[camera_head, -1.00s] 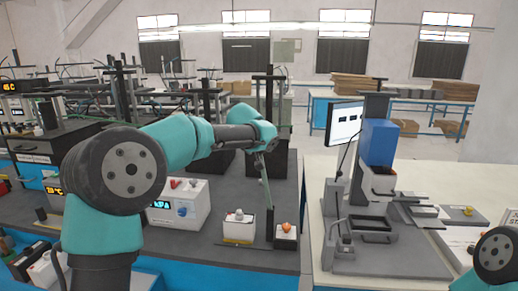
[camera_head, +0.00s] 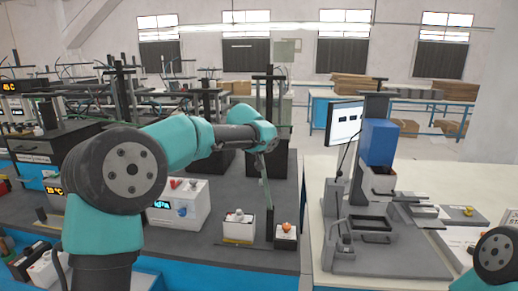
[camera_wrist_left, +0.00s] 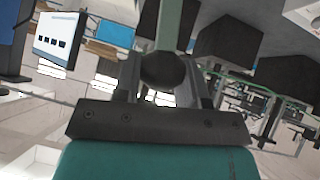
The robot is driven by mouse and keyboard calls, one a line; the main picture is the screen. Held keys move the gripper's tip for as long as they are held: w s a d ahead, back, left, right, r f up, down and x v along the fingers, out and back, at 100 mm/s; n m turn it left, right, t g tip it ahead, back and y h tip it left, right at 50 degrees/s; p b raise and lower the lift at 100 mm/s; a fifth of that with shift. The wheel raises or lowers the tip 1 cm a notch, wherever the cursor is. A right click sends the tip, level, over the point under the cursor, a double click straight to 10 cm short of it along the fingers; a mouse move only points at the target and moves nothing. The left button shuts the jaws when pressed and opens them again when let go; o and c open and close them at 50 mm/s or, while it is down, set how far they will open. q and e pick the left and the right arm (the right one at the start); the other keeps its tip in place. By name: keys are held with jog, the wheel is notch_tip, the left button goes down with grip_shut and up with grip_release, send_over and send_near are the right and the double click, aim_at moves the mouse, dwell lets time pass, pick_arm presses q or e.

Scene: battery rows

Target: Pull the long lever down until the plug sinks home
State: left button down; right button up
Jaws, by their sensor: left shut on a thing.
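The long lever (camera_head: 265,178) is a thin pale green bar standing almost upright on the grey bench, its foot near a dark post (camera_head: 270,222). My left gripper (camera_head: 267,146) is at its upper end. In the left wrist view the left gripper (camera_wrist_left: 162,84) is shut on the lever's dark round knob (camera_wrist_left: 163,70), and the green bar (camera_wrist_left: 170,25) runs on past it. A small white block (camera_head: 286,238) with an orange top (camera_head: 286,227) sits right of the lever's foot. I cannot tell which part is the plug. My right gripper is outside the frame.
A white box with a blue display (camera_head: 182,212) and a smaller white unit (camera_head: 238,228) stand left of the lever. A press with a blue head (camera_head: 379,141) and a monitor (camera_head: 345,122) stand on the right table. A gap separates the two tables.

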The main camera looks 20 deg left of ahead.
pick_arm(q)
jog(key=shift+a, duration=0.1)
jog(key=s+a+f+h, duration=0.1)
jog(key=a+f, duration=0.2)
jog(key=a, duration=0.4)
jog(key=a+f+n+h, duration=0.1)
jog(key=a+f, duration=0.3)
jog(key=a, duration=0.2)
jog(key=shift+s+a+f, duration=0.25)
jog(key=shift+s+a, duration=0.1)
jog(key=shift+s, duration=0.05)
jog(key=c, duration=0.7)
grip_release()
jog(key=shift+r, duration=0.1)
jog(key=v, duration=1.7)
jog(key=shift+s+a, duration=0.15)
jog(key=shift+s, duration=0.2)
